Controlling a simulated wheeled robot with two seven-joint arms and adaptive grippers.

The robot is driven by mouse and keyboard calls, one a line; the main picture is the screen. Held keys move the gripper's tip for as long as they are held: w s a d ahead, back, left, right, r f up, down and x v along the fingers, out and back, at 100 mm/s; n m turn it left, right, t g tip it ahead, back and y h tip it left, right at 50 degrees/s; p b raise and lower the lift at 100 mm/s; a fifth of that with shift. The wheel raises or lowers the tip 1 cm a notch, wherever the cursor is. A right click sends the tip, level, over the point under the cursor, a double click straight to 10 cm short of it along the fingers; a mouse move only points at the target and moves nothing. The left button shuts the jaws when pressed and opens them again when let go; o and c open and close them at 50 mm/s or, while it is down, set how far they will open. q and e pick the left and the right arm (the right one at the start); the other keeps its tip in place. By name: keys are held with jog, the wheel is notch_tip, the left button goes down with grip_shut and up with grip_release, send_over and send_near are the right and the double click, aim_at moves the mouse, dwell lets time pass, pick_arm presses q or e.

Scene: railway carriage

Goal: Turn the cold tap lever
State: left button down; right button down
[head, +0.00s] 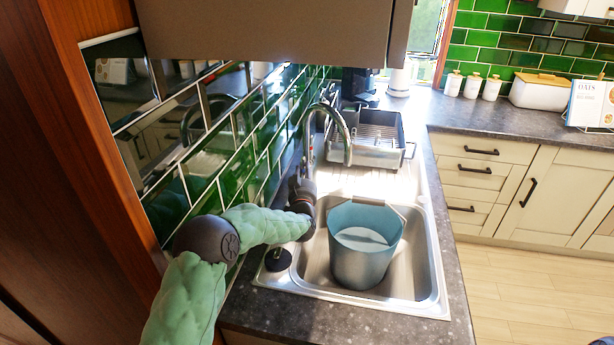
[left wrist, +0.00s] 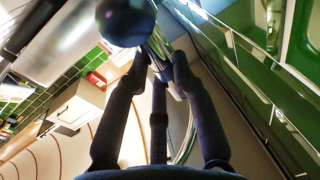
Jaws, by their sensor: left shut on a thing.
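The tap (head: 345,140) has a tall arched chrome spout and stands at the back left of the steel sink. My left gripper (head: 305,188) is at the tap's base, on its near left side, and hides the lever there in the head view. In the left wrist view, the dark fingers of my left gripper (left wrist: 157,72) close on a shiny metal part, which looks like the tap lever (left wrist: 158,45). I cannot make out a cold marking on it. A dark round ball (left wrist: 125,20) shows close beside the fingertips. My right gripper is not in view.
A blue-grey bucket (head: 362,262) stands in the sink (head: 428,280), close to my left gripper. A dish rack (head: 388,150) is behind the tap. Green wall tiles (head: 205,180) are close on the left, and a cabinet (head: 270,30) overhangs. The right counter has clear room.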

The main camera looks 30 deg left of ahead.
pick_arm(q)
jog(key=shift+s+a+n, duration=0.1)
jog(key=shift+a+n, duration=0.1)
jog(key=shift+n, duration=0.3)
jog(key=c, duration=1)
grip_release()
jog(key=shift+r, duration=0.1)
notch_tip(320, 180, up, 10)
jog(key=shift+f, duration=0.1)
jog(key=shift+f, duration=0.1)
